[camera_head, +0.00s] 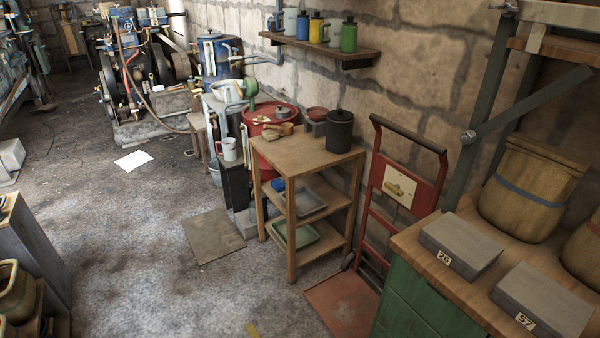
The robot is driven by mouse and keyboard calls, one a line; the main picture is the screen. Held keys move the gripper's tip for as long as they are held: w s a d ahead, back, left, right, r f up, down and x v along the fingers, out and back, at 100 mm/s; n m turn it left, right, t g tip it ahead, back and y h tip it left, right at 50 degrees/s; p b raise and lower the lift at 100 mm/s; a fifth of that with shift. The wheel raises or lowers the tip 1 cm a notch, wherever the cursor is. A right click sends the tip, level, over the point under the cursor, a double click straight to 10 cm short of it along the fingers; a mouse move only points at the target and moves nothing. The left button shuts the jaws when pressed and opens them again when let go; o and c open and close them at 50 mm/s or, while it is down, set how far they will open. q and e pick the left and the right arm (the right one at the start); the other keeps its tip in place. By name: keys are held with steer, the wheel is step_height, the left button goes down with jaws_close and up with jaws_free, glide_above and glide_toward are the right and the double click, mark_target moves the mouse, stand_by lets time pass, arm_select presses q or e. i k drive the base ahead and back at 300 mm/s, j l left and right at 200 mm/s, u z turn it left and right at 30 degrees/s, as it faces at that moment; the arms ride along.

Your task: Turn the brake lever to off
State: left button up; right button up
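I cannot pick out the brake lever with certainty. An engine (150,65) with wheels and hoses stands at the far upper left on a pale base, too far off to tell its small levers apart. A white plate (396,187) with a brass-coloured piece on it sits on the red hand truck (411,150) at the right; I cannot tell whether that piece is a lever. Neither of my grippers is in view.
A wooden shelf cart (318,158) stands against the stone wall beside a red drum (272,118). A green cabinet (425,300) with a wooden top fills the lower right. A grey cabinet (35,245) stands at left. The floor (130,220) between is mostly clear.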

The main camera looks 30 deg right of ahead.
mark_target(396, 189)
steer(key=i+z, duration=0.1)
steer(key=i, duration=0.4)
steer(key=i+j, duration=0.15)
steer(key=i, duration=0.35)
steer(key=i+j+z, duration=0.15)
steer(key=i, duration=0.35)
